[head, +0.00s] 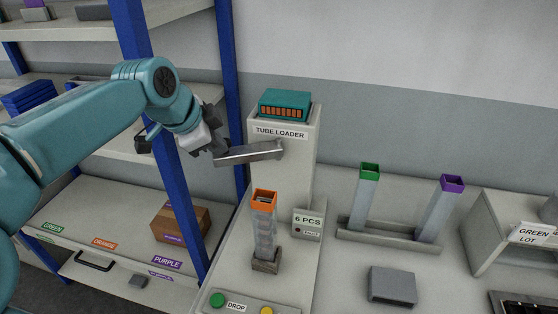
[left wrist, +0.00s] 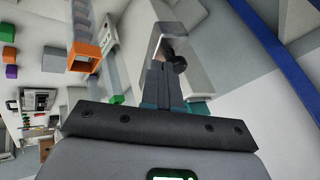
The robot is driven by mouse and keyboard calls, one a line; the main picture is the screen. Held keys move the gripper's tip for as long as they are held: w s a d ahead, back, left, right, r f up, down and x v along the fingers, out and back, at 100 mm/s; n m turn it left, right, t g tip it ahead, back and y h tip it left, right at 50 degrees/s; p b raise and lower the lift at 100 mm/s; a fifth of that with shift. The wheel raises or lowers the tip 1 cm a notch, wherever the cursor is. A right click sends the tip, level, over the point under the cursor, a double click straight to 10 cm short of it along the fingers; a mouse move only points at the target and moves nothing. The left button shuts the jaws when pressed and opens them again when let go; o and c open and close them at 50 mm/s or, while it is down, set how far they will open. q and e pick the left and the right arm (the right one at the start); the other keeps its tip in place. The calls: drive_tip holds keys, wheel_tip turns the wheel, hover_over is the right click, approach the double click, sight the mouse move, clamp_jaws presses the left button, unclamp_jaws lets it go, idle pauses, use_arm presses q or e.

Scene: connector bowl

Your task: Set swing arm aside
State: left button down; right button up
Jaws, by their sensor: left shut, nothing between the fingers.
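The swing arm (head: 250,153) is a grey metal bar on the front of the tube loader (head: 265,178). It sticks out to the left from a pivot at its right end. My left gripper (head: 218,148) is at the bar's free left end, shut with nothing between the fingers. In the left wrist view the shut dark fingers (left wrist: 166,82) point at the grey bar (left wrist: 146,54); I cannot tell whether they touch it. An orange-topped tube (head: 264,220) stands upright in front of the loader, below the bar. My right gripper is not in view.
A rack with a green-topped tube (head: 367,195) and a purple-topped tube (head: 441,208) stands to the right. A blue shelf post (head: 165,150) stands close behind my left arm. A grey block (head: 392,286), a cardboard box (head: 180,222) and a "6 PCS" sign (head: 308,222) are nearby.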

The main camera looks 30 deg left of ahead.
use_arm(q)
drive_tip(key=shift+w+a, duration=0.65)
drive_tip(key=shift+a, duration=0.15)
drive_tip(key=shift+a, duration=0.1)
drive_tip(key=shift+p, duration=0.3)
